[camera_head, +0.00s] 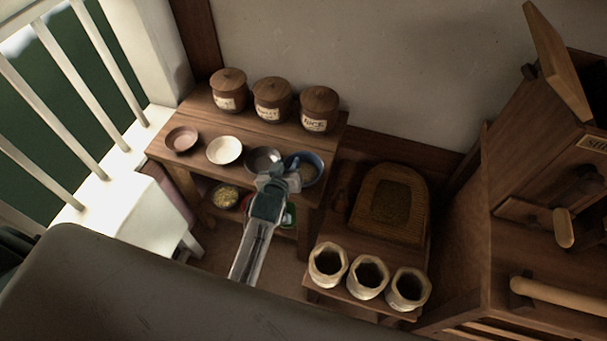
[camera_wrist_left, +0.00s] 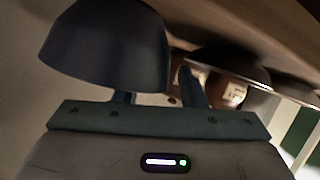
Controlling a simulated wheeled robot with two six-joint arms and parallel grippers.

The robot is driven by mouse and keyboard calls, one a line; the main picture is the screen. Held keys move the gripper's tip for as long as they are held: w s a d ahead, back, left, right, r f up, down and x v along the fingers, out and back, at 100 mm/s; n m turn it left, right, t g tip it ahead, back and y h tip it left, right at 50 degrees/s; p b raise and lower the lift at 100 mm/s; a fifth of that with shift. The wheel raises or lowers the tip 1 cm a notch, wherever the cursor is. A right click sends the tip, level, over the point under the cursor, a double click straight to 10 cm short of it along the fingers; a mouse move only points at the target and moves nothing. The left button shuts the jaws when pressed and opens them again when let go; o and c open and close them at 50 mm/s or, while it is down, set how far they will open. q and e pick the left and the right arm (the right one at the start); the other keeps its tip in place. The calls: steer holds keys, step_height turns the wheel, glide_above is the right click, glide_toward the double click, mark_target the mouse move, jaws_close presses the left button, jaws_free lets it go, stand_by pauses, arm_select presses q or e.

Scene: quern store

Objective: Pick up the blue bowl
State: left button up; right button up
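The blue bowl (camera_head: 316,162) stands at the right end of the row of bowls on the wooden bench in the head view. In the left wrist view the blue bowl (camera_wrist_left: 100,45) looms dark at the upper left, seen from outside. The fingers of my left gripper (camera_wrist_left: 158,90) are apart there. One finger passes behind the bowl's rim and is partly hidden; the other is outside the bowl. Contact cannot be told. My right gripper is not in view.
A grey bowl (camera_head: 262,157) is close on the left of the gripper, then a white bowl (camera_head: 224,150) and a pinkish bowl (camera_head: 181,139). Three lidded jars (camera_head: 272,99) stand behind. Three open sacks (camera_head: 368,277) are on a lower stand at the right.

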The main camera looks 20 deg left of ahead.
arm_select(q)
jaws_close()
steer(key=shift+r, duration=0.1)
stand_by(0.4)
